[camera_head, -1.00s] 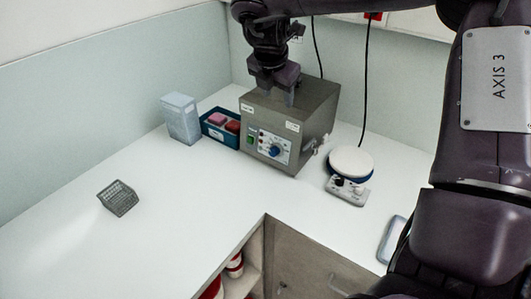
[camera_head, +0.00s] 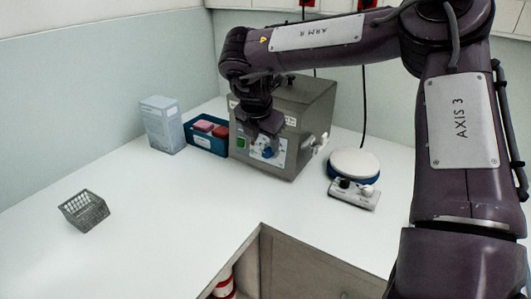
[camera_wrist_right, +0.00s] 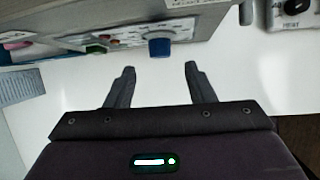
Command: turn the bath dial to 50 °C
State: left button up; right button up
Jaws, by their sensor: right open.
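The bath is a grey metal box (camera_head: 305,105) at the back of the white counter. Its pale front panel carries a green switch (camera_head: 241,143) and the blue bath dial (camera_head: 268,152). My right gripper (camera_head: 262,138) hangs in front of this panel and partly covers the dial in the head view. In the right wrist view the dial (camera_wrist_right: 159,47) lies just beyond my open fingertips (camera_wrist_right: 159,68), in line with the gap between them. The jaws look empty and apart from the dial. The scale is too small to read. My left gripper is not in view.
A blue tray (camera_head: 205,143) with pink and red items and a pale box (camera_head: 162,125) stand left of the bath. A round-topped hotplate (camera_head: 354,165) stands to its right. A wire basket (camera_head: 84,210) sits at the left. The front-middle counter is clear.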

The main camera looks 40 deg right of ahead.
aim_at(266, 151)
jog(key=x, duration=0.5)
jog(key=shift+d+f+p, duration=0.1)
jog(key=shift+p, duration=0.2)
